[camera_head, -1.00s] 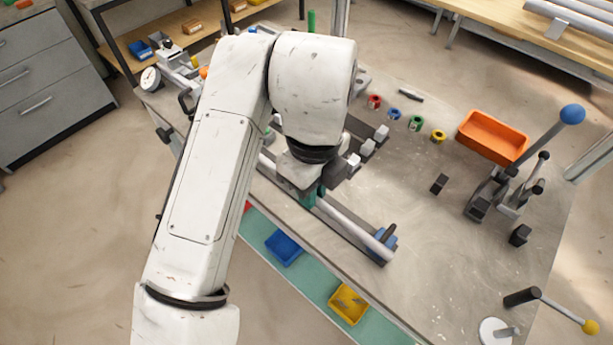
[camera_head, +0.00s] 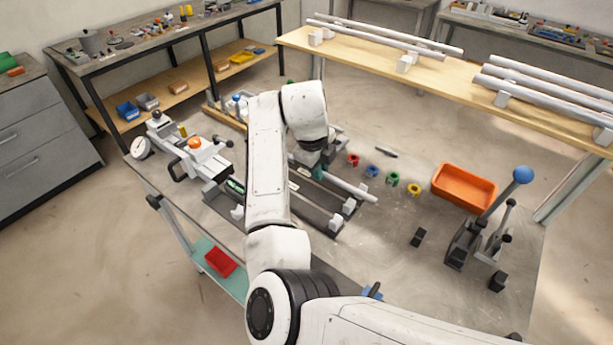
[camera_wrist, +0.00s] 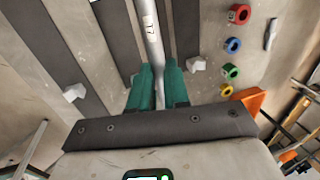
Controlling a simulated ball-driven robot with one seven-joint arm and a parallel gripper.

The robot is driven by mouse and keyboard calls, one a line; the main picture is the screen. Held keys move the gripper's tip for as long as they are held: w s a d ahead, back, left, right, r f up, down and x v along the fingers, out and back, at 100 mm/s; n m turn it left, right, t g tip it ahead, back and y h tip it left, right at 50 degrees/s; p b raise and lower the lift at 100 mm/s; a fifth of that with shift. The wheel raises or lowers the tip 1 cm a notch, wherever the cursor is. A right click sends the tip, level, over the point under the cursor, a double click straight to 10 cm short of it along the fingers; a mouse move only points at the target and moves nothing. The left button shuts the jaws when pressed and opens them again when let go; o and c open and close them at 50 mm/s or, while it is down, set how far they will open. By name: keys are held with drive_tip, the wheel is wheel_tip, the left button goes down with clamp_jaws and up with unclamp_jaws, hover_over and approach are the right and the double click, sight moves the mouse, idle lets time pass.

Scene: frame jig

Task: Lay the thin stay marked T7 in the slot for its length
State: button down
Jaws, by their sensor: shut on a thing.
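My gripper (camera_head: 320,174) has green fingers, which also show in the wrist view (camera_wrist: 159,88). They are shut on a thin pale grey stay (camera_wrist: 150,35), with a small label that appears to read T7. In the head view the stay (camera_head: 352,188) sticks out to the right of the fingers. The slots are long dark strips on the bench, with a strip (camera_wrist: 112,40) left of the stay and pale end blocks (camera_head: 349,207) in the head view. The stay is over or beside a strip; its height above it is unclear. My arm hides part of the slots.
Red (camera_head: 352,160), blue (camera_head: 372,172), green (camera_head: 392,179) and yellow (camera_head: 414,190) rings stand right of the stay. Beyond them are an orange tray (camera_head: 463,201) and a blue-knobbed lever (camera_head: 522,176). A clamp device (camera_head: 200,160) stands at left.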

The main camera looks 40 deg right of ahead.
drive_tip(key=shift+d+b+x, duration=0.2)
drive_tip(key=shift+b+x, duration=0.8)
drive_tip(key=shift+x, duration=1.4)
drive_tip(key=shift+d+b+x, duration=0.25)
drive_tip(key=shift+b+x, duration=0.75)
drive_tip(key=shift+x, duration=1.4)
drive_tip(key=shift+r, duration=0.1)
drive_tip(key=c, duration=1)
unclamp_jaws()
drive_tip(key=b+v, duration=0.1)
drive_tip(key=v, duration=1)
drive_tip(key=shift+a+b, duration=0.25)
drive_tip(key=shift+b, duration=0.15)
drive_tip(key=shift+s, duration=0.1)
